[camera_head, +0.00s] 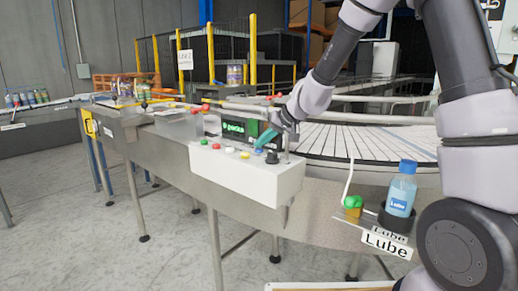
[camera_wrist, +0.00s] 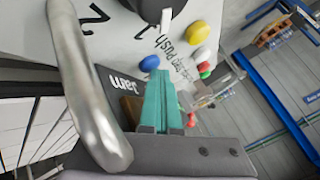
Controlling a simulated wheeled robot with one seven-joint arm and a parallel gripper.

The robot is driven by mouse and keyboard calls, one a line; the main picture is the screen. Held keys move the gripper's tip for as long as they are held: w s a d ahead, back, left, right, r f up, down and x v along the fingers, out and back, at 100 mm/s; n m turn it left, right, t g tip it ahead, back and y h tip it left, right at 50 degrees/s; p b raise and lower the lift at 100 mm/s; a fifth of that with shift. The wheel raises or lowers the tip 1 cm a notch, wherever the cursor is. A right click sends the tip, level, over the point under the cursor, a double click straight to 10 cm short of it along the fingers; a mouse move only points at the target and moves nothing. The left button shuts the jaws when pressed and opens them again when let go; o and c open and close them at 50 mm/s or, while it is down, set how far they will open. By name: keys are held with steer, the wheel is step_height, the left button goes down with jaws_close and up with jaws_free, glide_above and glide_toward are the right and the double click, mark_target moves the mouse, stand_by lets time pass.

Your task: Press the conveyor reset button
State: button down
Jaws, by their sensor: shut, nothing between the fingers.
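The white control box (camera_head: 245,178) stands on the conveyor's near side. Its sloped top carries green, red, yellow and blue buttons and a black knob (camera_head: 272,158). No label I can read says which is the reset button. My gripper (camera_head: 266,138) is over the right end of the box, its teal fingers together and empty. In the wrist view the fingertips (camera_wrist: 162,73) appear close beside the blue button (camera_wrist: 149,63); I cannot tell whether they touch. The yellow button (camera_wrist: 197,33), red button (camera_wrist: 204,66) and green button (camera_wrist: 206,75) lie further right.
A small screen (camera_head: 240,128) stands behind the box. A curved metal bar (camera_wrist: 85,80) runs close along my gripper's left side in the wrist view. A blue Lube bottle (camera_head: 401,190) and a green button (camera_head: 352,202) on a yellow base sit to the right.

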mark_target(261, 150)
steer(key=shift+r, duration=0.95)
steer(key=shift+r, duration=2.45)
